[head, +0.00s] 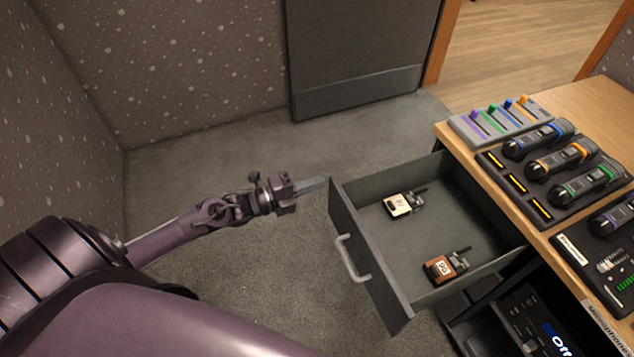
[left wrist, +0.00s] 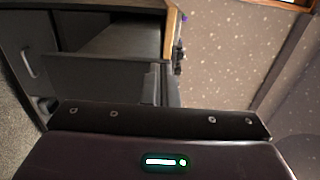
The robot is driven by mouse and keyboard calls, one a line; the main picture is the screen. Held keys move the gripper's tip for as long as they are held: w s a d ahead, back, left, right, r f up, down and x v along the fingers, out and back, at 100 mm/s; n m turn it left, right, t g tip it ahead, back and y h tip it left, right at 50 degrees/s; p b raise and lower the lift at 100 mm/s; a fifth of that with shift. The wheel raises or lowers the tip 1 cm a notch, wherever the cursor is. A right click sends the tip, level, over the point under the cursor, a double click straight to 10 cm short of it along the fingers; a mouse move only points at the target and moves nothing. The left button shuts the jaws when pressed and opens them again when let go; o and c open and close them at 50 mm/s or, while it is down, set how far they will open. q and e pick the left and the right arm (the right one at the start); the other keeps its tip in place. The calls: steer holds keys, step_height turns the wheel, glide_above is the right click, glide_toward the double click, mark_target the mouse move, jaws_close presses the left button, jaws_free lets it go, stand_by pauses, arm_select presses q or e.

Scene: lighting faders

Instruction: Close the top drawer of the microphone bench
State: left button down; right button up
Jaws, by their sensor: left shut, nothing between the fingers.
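The top drawer (head: 455,240) of the microphone bench (head: 476,180) is pulled well out to the left, with a grey front and a light bar handle (head: 352,258). Two small packs lie in it: a cream-labelled one (head: 403,203) and a brown one (head: 445,266). My left gripper (head: 318,185) is shut and empty, just left of the far end of the drawer front, with a small apparent gap; contact cannot be told. In the left wrist view the shut fingers (left wrist: 152,85) stand in front of grey panels of the drawer. My right gripper is not in view.
The bench top carries a strip of coloured faders (head: 500,120), a tray of microphones (head: 555,165) and a panel at the right. A lower shelf with a lit device (head: 545,325) is under the drawer. Carpet (head: 225,260) is clear left of the drawer.

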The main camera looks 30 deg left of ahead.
arm_select(q)
steer(key=shift+w+d, duration=0.3)
steer(key=shift+w, duration=0.15)
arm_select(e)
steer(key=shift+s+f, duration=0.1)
